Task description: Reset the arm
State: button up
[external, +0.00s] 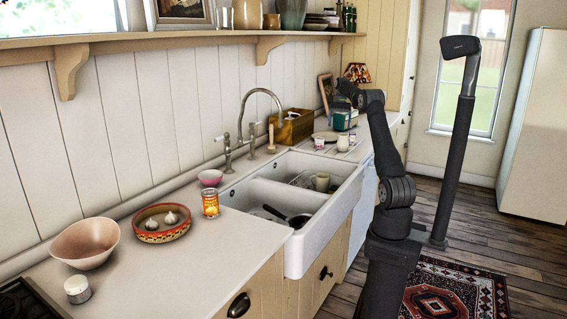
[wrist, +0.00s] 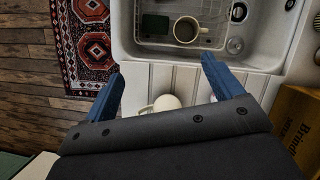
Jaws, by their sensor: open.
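My gripper (wrist: 163,86) shows two blue fingers spread wide apart in the wrist view, with nothing held between them. In the external view my gripper (external: 347,93) is raised above the far end of the counter, beyond the sink; its fingers are hard to make out there. Below it in the wrist view a white rounded vessel (wrist: 166,102) stands on the counter, partly hidden by the gripper body.
The double sink (external: 327,222) holds a mug (external: 320,181) and a dark pan (external: 299,220). The tall faucet (external: 262,92) and wooden box (external: 291,128) stand behind. A bowl (external: 85,243), patterned dish (external: 161,236) and can (external: 210,203) stand on the near counter.

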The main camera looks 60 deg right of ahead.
jog(key=w+a+r+n+g+h, duration=0.2)
jog(key=w+a+n, duration=0.2)
jog(key=a+n, duration=0.3)
jog(key=n, duration=0.3)
jog(key=shift+a+g+h, duration=0.3)
jog(key=shift+g, duration=0.1)
jog(key=shift+r+n, duration=0.1)
jog(key=shift+n, duration=0.2)
jog(key=shift+o, duration=0.2)
